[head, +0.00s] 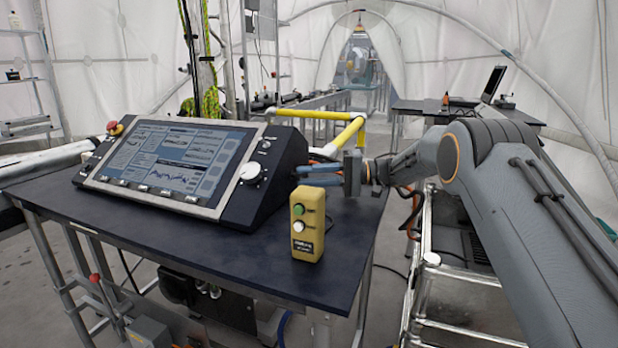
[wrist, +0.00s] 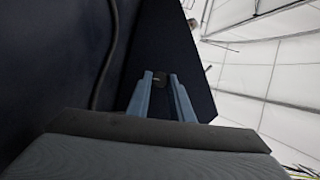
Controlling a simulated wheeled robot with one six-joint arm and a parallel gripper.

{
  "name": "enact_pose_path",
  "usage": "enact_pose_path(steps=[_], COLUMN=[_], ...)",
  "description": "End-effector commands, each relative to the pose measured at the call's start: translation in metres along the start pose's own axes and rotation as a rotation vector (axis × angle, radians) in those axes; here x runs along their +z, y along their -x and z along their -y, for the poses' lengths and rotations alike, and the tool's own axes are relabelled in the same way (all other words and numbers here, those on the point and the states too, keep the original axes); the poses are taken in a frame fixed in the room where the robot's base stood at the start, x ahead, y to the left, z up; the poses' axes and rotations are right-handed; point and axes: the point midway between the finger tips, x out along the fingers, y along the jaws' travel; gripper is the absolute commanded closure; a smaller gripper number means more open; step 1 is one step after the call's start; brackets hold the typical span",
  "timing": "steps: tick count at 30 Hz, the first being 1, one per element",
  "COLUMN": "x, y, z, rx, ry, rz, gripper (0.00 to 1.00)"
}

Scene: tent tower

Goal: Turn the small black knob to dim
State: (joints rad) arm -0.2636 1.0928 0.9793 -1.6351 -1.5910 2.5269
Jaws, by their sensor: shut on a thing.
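The console (head: 245,205) with a lit screen (head: 165,160) stands on the dark table. My gripper (head: 302,170) reaches in from the right to the console's right side, with its blue fingers pointing left. In the wrist view my gripper (wrist: 160,80) has its two fingertips on either side of the small black knob (wrist: 159,79), which sits on a dark panel. The fingers are shut on the knob. In the head view I cannot make out the knob at the fingertips. Its turned position cannot be read.
A yellow box (head: 308,240) with green and white buttons stands on the table (head: 200,250) just in front of my gripper. A white dial (head: 250,172) is on the console face. A red button (head: 115,128) is at its far left. A dark cable (wrist: 105,55) runs left of the fingers.

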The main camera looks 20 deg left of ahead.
Motion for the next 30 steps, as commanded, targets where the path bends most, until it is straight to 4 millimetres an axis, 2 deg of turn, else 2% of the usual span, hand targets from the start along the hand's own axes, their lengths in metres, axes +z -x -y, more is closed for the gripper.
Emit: enact_pose_path(steps=[5,6,9,20,26,30], x=[-0.001,-0.001,-0.001,-0.001,-0.001,-0.001], y=[0.0,0.0,0.0,0.004,0.024,0.048], z=[0.001,0.001,0.001,0.0,0.0,-0.001], rx=[0.0,0.0,0.0,0.0,0.0,0.0], ry=[0.002,0.002,0.002,0.002,0.003,0.003], rz=[-0.004,-0.004,-0.003,-0.002,-0.004,-0.004], gripper=[1.0,0.75,0.62,0.62,0.62,0.62])
